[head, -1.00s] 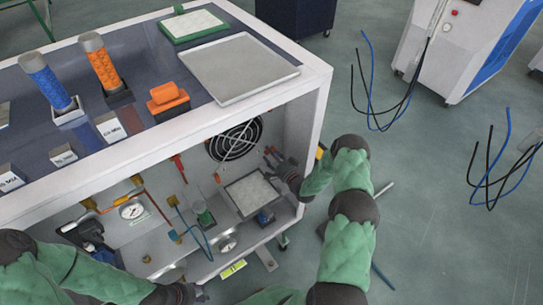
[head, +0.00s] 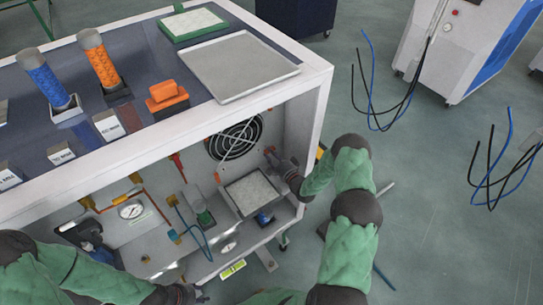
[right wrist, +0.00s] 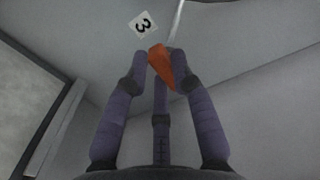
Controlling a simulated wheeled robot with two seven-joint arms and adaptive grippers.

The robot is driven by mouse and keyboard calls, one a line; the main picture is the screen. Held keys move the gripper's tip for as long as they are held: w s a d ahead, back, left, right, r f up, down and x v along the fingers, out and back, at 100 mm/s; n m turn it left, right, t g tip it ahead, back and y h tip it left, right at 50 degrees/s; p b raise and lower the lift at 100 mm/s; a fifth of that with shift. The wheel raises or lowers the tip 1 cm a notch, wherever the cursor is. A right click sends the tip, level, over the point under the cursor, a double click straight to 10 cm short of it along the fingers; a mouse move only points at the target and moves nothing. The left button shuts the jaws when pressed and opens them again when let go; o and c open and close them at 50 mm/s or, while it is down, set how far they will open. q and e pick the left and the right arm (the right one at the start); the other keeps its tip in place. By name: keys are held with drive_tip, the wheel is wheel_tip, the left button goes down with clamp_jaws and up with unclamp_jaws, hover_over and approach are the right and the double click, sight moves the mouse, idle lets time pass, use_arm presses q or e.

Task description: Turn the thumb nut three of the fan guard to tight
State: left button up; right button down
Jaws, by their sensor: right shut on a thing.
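The fan guard (head: 235,137) is a round dark grille on the inner back wall of the open cabinet. In the right wrist view, an orange thumb nut (right wrist: 160,64) sits by a white label (right wrist: 143,25) reading 3. My right gripper (right wrist: 160,68) is shut on this nut, with its fingertips at both sides and a third finger below. In the head view my right gripper (head: 271,160) reaches to the wall right of the fan guard, and its fingers hide the nut there. My left gripper (head: 188,295) is low at the bottom edge, partly cut off, its fingers unclear.
The cabinet's right post (head: 308,140) stands close to my right arm. A pale square panel (head: 252,193) is below my right gripper. A pressure gauge (head: 131,210) and pipes are at the left inside. A grey tray (head: 238,67) lies on top.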

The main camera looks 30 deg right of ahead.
drive_tip(key=shift+r+m+p, duration=0.1)
drive_tip(key=shift+r+m, duration=0.05)
drive_tip(key=shift+m, duration=2.85)
drive_tip(key=shift+r+m+p, duration=0.15)
drive_tip(key=shift+r+m, duration=0.05)
drive_tip(key=shift+m, duration=2.8)
drive_tip(key=shift+r+m+p, duration=0.1)
drive_tip(key=shift+r+m, duration=0.05)
drive_tip(key=shift+m, duration=2.85)
drive_tip(key=c, duration=1)
unclamp_jaws()
drive_tip(key=shift+c, duration=0.2)
drive_tip(key=s+d, duration=0.1)
drive_tip(key=s, duration=1.1)
